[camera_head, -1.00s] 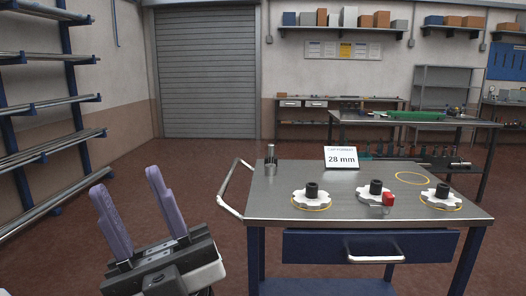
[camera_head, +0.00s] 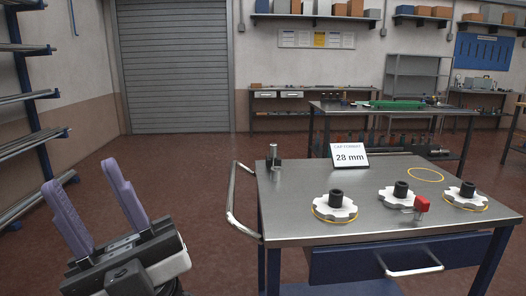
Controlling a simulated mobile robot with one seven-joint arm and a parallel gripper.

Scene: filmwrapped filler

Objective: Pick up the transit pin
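A small red block-like piece (camera_head: 421,203), which may be the transit pin's head, sits at the right front of the middle white star-shaped wheel (camera_head: 396,198) on the steel workbench (camera_head: 300,222).
Two more white wheels with black hubs stand left (camera_head: 335,207) and right (camera_head: 464,196) on yellow rings. An empty yellow ring (camera_head: 426,174), a "28 mm" sign (camera_head: 349,157) and a metal cylinder (camera_head: 274,163) are behind. A bent rail (camera_head: 232,200) edges the bench's left side.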

